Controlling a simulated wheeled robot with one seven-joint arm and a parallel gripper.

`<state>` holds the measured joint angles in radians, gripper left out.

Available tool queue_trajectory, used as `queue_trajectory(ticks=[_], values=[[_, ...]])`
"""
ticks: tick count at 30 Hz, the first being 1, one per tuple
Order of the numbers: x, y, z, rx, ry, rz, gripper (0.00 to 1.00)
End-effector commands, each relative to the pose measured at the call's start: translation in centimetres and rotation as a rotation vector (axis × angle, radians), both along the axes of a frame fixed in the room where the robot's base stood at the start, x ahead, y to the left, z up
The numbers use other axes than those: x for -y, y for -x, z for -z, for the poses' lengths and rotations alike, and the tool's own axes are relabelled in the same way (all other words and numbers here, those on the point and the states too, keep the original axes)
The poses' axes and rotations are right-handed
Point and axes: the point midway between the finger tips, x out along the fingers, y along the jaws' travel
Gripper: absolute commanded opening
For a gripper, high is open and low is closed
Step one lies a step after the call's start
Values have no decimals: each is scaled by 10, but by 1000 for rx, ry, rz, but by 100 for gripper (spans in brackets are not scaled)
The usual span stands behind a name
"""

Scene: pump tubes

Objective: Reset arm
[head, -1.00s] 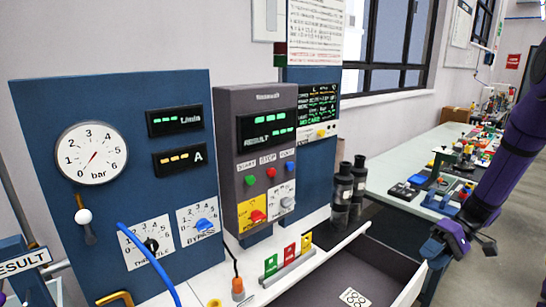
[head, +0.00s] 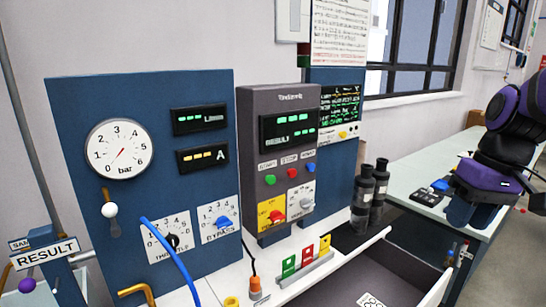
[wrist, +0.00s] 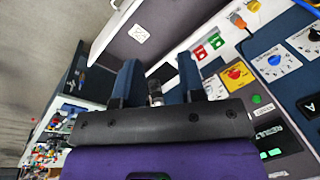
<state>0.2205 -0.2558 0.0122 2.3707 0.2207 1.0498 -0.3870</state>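My gripper (head: 472,214) is at the right of the head view, above the near end of the long workbench and right of the open drawer. Its two blue fingers also show in the wrist view (wrist: 158,82). They are apart, with no held object visible between them. My purple and black arm hangs in from the right, partly cut off by the frame edge.
A blue panel (head: 75,150) carries a gauge, displays and knobs. A grey control box (head: 262,165) stands beside it. Two black cylinders (head: 362,190) stand near the open drawer (head: 385,268). The workbench (head: 405,172) holds small parts. Floor at right is clear.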

Motion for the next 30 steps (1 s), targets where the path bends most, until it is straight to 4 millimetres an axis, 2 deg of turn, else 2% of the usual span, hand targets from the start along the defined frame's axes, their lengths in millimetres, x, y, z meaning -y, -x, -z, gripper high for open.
queue_trajectory(ticks=[6, 15, 21, 30], values=[[-17, 37, -29, 152, 92, 30, 37], [-28, 82, -52, 355, 155, 84, 37], [-29, 95, -56, 420, 163, 105, 37], [-29, 97, -57, 427, 165, 110, 37]])
